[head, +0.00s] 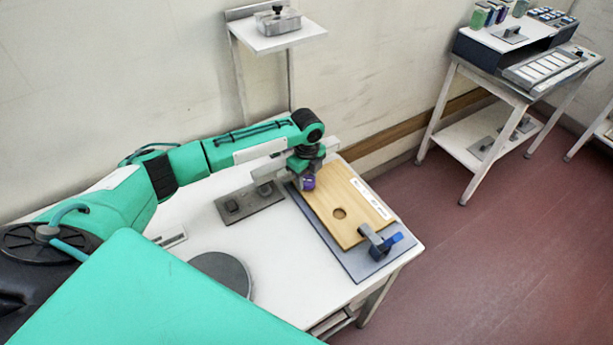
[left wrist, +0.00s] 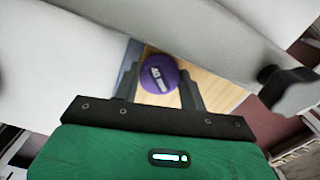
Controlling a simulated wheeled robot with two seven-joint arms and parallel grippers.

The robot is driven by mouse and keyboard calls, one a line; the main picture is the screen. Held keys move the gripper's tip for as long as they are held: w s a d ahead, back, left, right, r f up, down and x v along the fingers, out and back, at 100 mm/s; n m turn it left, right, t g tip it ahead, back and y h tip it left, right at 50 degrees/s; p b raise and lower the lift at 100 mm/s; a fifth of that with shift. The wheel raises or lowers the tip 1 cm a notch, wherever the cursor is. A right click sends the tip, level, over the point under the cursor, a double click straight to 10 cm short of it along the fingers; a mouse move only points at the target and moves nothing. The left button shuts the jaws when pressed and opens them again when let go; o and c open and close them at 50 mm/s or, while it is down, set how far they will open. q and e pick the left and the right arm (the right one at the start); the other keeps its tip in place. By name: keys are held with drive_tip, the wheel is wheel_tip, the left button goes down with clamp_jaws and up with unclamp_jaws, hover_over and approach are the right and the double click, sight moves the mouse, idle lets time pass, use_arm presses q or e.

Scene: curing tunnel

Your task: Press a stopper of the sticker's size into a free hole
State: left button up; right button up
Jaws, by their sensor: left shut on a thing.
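My left gripper (head: 300,177) is shut on a purple stopper (head: 309,182) over the left part of a wooden board. In the left wrist view the purple stopper (left wrist: 159,74) sits between the fingers with a pale label on its top. The wooden board (head: 365,227) lies on a grey plate (head: 363,267) on the white table. It has one visible open hole (head: 340,213) and a white sticker strip (head: 371,199) along its right side; the print is too small to read. Whether the stopper touches the board is hidden. My right gripper is out of view.
A clamp with a blue handle (head: 392,242) stands at the board's near right corner. A grey plate with dark blocks (head: 250,205) and a dark round disc (head: 221,272) are on the white table (head: 292,283). A wall shelf (head: 276,42) and a bench with a console (head: 500,62) stand behind.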

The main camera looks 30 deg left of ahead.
use_arm(q)
drive_tip(key=shift+f, duration=0.7)
idle(0.6)
drive_tip(key=o, duration=1)
drive_tip(key=shift+o, duration=0.6)
drive_tip(key=o, duration=0.3)
drive_tip(key=shift+o, duration=0.2)
drive_tip(key=shift+r+p, duration=3.3)
drive_tip(key=shift+r, duration=0.2)
